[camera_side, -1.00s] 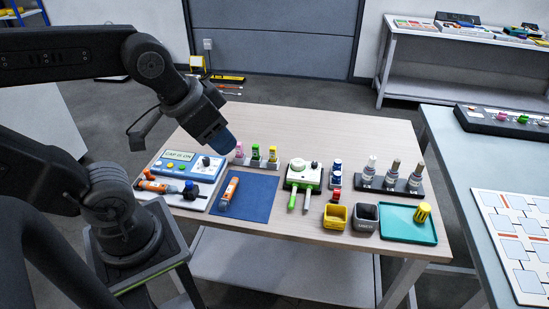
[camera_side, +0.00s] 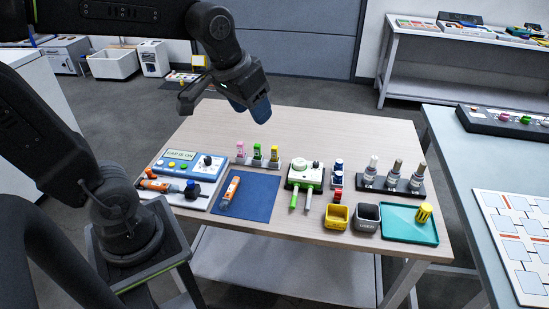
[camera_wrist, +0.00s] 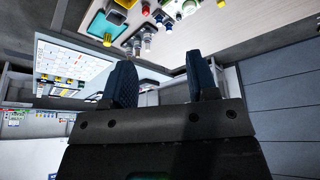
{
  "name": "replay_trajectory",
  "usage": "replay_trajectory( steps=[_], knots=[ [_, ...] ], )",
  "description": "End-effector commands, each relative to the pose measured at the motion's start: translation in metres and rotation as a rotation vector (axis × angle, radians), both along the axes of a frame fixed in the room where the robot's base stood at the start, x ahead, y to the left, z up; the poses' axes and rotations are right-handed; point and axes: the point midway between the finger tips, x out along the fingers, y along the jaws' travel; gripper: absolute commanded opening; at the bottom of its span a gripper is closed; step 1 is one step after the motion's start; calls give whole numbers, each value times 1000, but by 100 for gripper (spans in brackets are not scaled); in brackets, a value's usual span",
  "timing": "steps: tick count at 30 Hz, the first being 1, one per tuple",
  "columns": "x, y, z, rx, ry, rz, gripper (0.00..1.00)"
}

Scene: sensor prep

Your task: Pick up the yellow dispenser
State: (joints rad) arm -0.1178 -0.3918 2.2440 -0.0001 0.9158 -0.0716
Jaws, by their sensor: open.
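A small yellow-topped bottle (camera_side: 273,154), which may be the yellow dispenser, stands upright at the right end of a short rack. A pink-topped bottle (camera_side: 241,150) and a green-topped one (camera_side: 257,153) stand beside it. A yellow cylinder (camera_side: 424,213) stands on the teal tray (camera_side: 405,232) at the table's right; it also shows in the wrist view (camera_wrist: 107,40). I cannot tell which of the two is the dispenser. My gripper (camera_side: 250,108), with blue fingers, is open and empty above the table's back left, well apart from both. Both fingers show in the wrist view (camera_wrist: 162,82).
The rack stands between a blue-and-white device (camera_side: 190,166) and a white-green device (camera_side: 303,177). A blue mat (camera_side: 258,200) holds an orange-and-white tube (camera_side: 230,192). Yellow (camera_side: 336,217) and grey (camera_side: 366,218) cups stand beside the teal tray. The table's back is clear.

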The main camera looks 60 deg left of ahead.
Motion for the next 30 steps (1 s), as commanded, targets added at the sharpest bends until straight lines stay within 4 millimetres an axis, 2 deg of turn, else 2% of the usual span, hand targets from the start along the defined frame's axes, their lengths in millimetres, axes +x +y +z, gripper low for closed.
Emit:
replay_trajectory(
  steps=[1,3,8,11,15,18,22,27,30],
  knots=[
    [20,11,-4,-9,32,42,53],
    [44,26,-9,-21,63,96,53],
    [96,65,-33,-50,134,216,53],
    [125,93,-56,-69,179,292,53],
    [158,135,-98,-97,241,397,53],
    [175,164,-131,-118,281,467,53],
    [186,193,-168,-138,319,538,53],
    [191,212,-194,-152,343,585,53],
    [192,214,-204,-153,349,591,53]
  ],
)
